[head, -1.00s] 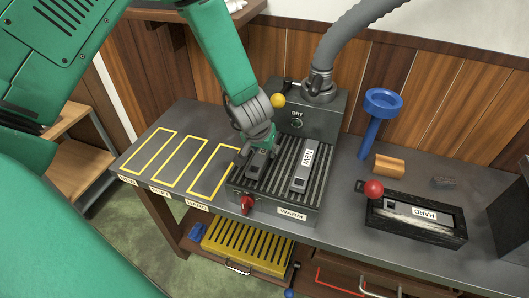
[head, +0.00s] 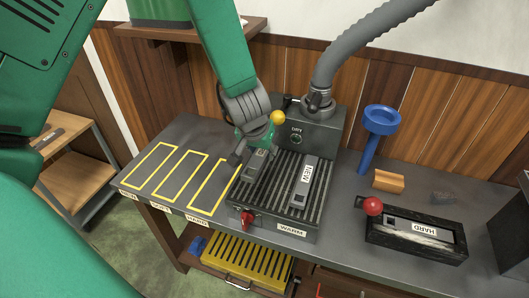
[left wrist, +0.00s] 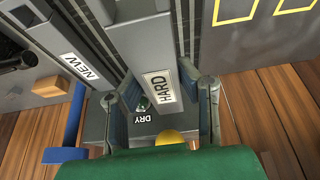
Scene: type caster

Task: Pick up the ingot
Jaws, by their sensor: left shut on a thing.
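My left gripper (head: 254,150) is at the left part of the slotted grill of the WARM heater. It is shut on a grey ingot (head: 257,165). In the left wrist view this ingot (left wrist: 152,55) lies between the two fingers and carries a HARD label. I cannot tell whether it touches the grill or hangs just above it. A second grey ingot, labelled NEW (head: 305,184), lies on the grill to the right, and it also shows in the left wrist view (left wrist: 88,58). My right gripper is in neither current view.
The WARM heater (head: 275,228) has a red knob. Behind it stands the DRY box (head: 312,139) with a grey hose. Yellow outlined slots (head: 180,176) lie left. A blue funnel stand (head: 381,122), a wooden block (head: 388,181) and a black HARD mould (head: 415,251) stand right.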

